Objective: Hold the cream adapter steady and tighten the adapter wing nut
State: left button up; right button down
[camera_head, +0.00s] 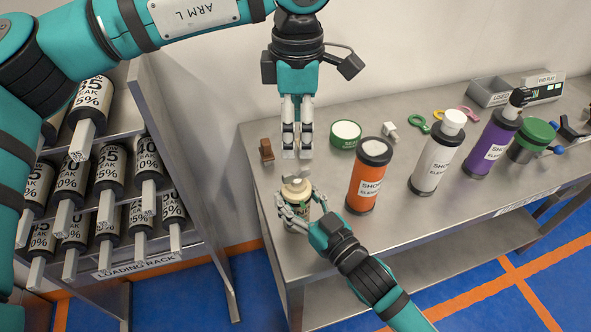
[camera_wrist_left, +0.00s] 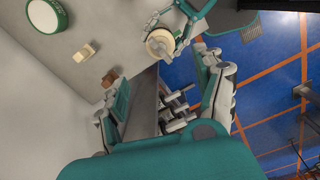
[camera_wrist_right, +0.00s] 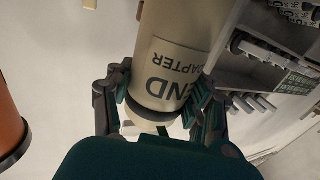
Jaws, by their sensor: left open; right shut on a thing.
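The cream adapter (camera_head: 296,189) is upright near the table's left front corner, with a dark band low down. Its label reads "END ADAPTER" in the right wrist view (camera_wrist_right: 172,72). My right gripper (camera_head: 297,212) is shut around its body from the front. My left gripper (camera_head: 298,154) points down above and behind the adapter, fingers apart and empty. In the left wrist view, the adapter's round top (camera_wrist_left: 160,42) lies beyond the left fingers, clear of them. I cannot make out the wing nut as a separate part; the adapter's top is small and partly blurred.
A brown block (camera_head: 266,150) and green jar (camera_head: 345,134) stand behind the adapter. An orange bottle (camera_head: 369,178) is close on its right, then white (camera_head: 438,152) and purple (camera_head: 492,143) bottles. A loading rack (camera_head: 140,262) of several labelled cylinders stands left.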

aim_at(296, 171)
pick_arm(q)
jog(key=shift+f+n, duration=0.3)
jog(key=shift+n, duration=0.7)
jog(key=shift+f, duration=4.55)
grip_shut()
grip_release()
jog(key=shift+r, duration=3.05)
